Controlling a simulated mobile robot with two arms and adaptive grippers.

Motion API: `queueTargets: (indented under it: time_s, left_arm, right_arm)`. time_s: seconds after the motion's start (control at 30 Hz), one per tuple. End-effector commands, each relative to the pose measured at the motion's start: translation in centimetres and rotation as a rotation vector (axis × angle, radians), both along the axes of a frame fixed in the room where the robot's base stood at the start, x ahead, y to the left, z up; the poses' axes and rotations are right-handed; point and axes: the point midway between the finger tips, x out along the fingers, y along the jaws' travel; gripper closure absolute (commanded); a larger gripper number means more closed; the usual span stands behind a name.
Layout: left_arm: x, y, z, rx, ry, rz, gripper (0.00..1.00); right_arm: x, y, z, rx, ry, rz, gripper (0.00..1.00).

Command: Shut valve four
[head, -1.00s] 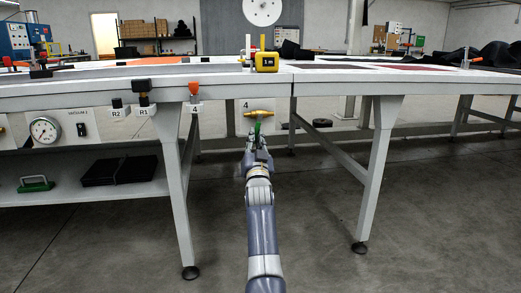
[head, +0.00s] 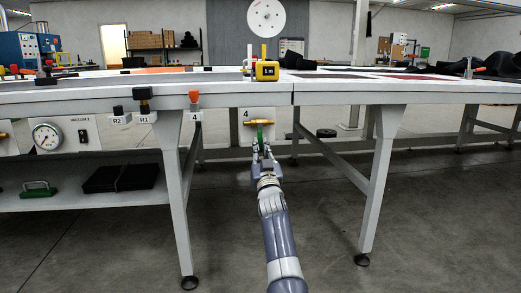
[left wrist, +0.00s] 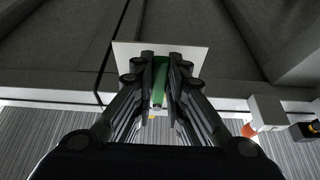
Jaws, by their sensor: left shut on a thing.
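Valve four is a brass valve (head: 258,122) under the table edge, on a white plate marked 4 (head: 277,115). Its green lever (head: 260,133) hangs down below the brass body in the head view. My left gripper (head: 261,147) is at the lever from below, shut on it. In the left wrist view the green lever (left wrist: 160,78) lies between the two dark fingers, in front of the white plate (left wrist: 198,57). The fingers hide part of the lever. My right gripper is not in view.
The white table (head: 345,92) spans above the valve, with legs on both sides. An orange knob (head: 194,97) with its own 4 tag sits on the table edge to the left. A gauge (head: 46,137) and a shelf (head: 60,200) are farther left. The floor in front is clear.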

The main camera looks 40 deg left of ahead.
Motion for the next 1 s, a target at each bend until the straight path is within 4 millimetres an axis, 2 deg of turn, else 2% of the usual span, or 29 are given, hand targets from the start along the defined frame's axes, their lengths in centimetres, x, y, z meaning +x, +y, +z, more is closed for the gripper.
queueTargets:
  time_s: [0.03, 0.07, 0.1, 0.13, 0.57, 1.0]
  left_arm:
    - [0.1, -0.1, -0.2, -0.002, 0.003, -0.003, 1.0]
    - [0.1, -0.1, -0.2, -0.002, 0.004, -0.002, 0.8]
    - [0.1, -0.1, -0.2, -0.002, 0.004, -0.001, 0.71]
    - [0.1, -0.1, -0.2, -0.002, 0.004, -0.001, 0.67]
    - [-0.4, -0.4, -0.4, 0.001, 0.004, 0.0, 0.67]
    - [-4.0, -4.8, -2.7, 0.0, 0.003, -0.001, 0.67]
  right_arm:
    - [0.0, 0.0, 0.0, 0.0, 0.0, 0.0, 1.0]
    - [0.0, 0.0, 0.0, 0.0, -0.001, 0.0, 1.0]
    - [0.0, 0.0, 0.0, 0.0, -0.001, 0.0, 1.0]
    - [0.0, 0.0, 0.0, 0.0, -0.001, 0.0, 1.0]
    - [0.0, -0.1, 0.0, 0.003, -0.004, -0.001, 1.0]
    - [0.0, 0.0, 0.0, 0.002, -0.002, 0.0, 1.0]
